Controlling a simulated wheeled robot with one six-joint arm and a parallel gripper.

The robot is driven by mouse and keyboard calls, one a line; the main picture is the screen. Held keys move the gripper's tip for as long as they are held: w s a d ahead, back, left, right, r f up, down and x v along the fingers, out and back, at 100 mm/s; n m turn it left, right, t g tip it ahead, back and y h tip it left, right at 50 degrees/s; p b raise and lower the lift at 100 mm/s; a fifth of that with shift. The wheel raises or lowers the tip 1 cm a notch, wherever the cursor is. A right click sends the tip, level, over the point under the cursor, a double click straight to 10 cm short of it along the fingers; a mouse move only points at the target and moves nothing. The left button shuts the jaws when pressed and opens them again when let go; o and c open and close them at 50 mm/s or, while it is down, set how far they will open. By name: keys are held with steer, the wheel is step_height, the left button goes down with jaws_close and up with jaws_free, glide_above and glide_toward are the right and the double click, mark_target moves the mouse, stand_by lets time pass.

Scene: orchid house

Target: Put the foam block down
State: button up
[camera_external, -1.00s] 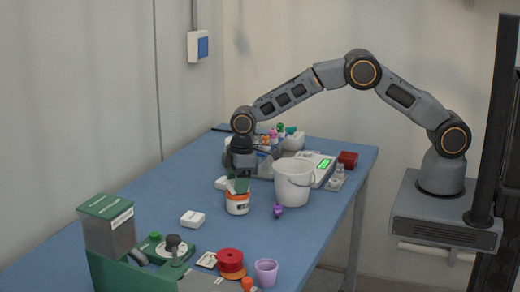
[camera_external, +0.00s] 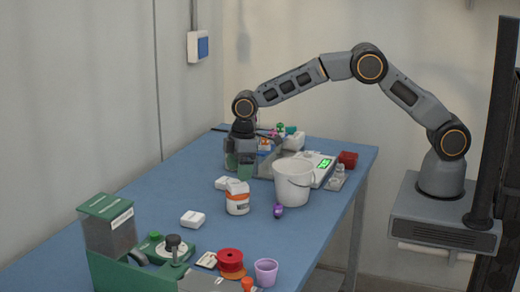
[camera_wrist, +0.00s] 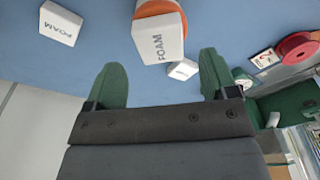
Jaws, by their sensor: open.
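A white foam block marked FOAM (camera_wrist: 160,40) rests on top of a white and orange jar (camera_external: 237,208) that stands on the blue table. The block also shows on the jar in the external view (camera_external: 238,194). My gripper (camera_wrist: 160,60) has its two green fingers spread wide with nothing held between them. In the external view it hangs (camera_external: 238,174) just behind and above the jar, apart from the block. A second foam block (camera_wrist: 60,22) lies flat on the table beside the jar. A third white block (camera_external: 192,219) lies nearer the camera.
A white bucket (camera_external: 293,183) stands close to the jar's right, with a small purple item (camera_external: 278,210) before it. A scale (camera_external: 320,165) and bottles crowd the back. A red spool (camera_external: 230,261), purple cup (camera_external: 266,272) and green bin (camera_external: 107,225) fill the front. The table's left middle is clear.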

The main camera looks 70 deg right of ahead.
steer(key=s+d+r+m+t, duration=0.1)
steer(key=s+d+r, duration=0.25)
steer(key=r, duration=0.35)
steer(key=s+d+r+m, duration=0.1)
steer(key=s+d+r, duration=0.2)
steer(key=d+r, duration=0.35)
steer(key=s+d+m+t, duration=0.1)
steer(key=s+d+m, duration=0.2)
steer(key=s, duration=0.9)
steer(key=s+d+m+t+h, duration=0.1)
steer(key=s+d+m, duration=0.3)
steer(key=s+d, duration=0.3)
steer(key=s, duration=0.4)
steer(key=shift+s+d+r+b, duration=0.3)
steer(key=shift+s+d+b, duration=0.05)
steer(key=shift+s, duration=0.05)
